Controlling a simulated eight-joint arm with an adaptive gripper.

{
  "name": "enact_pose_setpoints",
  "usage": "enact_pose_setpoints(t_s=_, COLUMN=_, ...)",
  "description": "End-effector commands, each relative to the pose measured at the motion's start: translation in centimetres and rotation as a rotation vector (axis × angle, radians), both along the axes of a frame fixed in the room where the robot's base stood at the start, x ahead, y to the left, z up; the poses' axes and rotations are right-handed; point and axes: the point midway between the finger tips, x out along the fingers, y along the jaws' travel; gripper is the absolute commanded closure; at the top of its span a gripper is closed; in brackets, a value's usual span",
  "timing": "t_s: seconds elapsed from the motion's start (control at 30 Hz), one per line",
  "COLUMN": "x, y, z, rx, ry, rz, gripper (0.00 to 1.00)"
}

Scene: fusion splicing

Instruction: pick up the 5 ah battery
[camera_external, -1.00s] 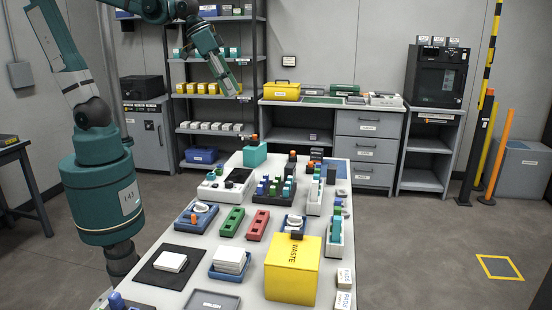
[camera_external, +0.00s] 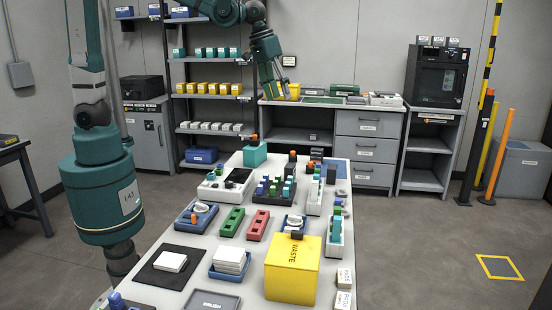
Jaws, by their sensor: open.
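My gripper (camera_external: 279,92) is open and empty in the external view, high above the far end of the white table (camera_external: 222,269). It points down in front of the back counter and partly covers the yellow case there. No label reading 5 Ah can be read, so I cannot tell for sure which thing is the battery. Dark blocks (camera_external: 317,154) stand at the table's far right end, below and to the right of my gripper and well apart from it.
A teal block (camera_external: 255,155) with an orange top stands at the table's far end. A yellow waste bin (camera_external: 292,275) stands at the near end. A rack of coloured pieces (camera_external: 273,190) fills the middle. The back counter (camera_external: 297,115) and shelves lie beyond.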

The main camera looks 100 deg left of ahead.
Motion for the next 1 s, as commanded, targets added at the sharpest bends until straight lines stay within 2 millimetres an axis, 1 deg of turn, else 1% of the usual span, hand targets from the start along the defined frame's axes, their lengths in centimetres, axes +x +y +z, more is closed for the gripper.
enact_pose_setpoints(t_s=0.03, x=0.9, y=0.9, z=-0.4, rx=-0.005, ry=0.006, rz=0.020, gripper=0.45)
enact_pose_setpoints(t_s=0.1, x=1.8, y=1.9, z=-1.0, rx=-0.013, ry=0.016, rz=0.047, gripper=0.45)
enact_pose_setpoints(t_s=0.47, x=6.2, y=7.5, z=-4.8, rx=-0.054, ry=0.065, rz=0.187, gripper=0.45)
enact_pose_setpoints(t_s=0.77, x=9.2, y=12.4, z=-8.8, rx=-0.086, ry=0.107, rz=0.306, gripper=0.45)
enact_pose_setpoints(t_s=1.0, x=11.2, y=16.5, z=-12.5, rx=-0.110, ry=0.138, rz=0.401, gripper=0.45)
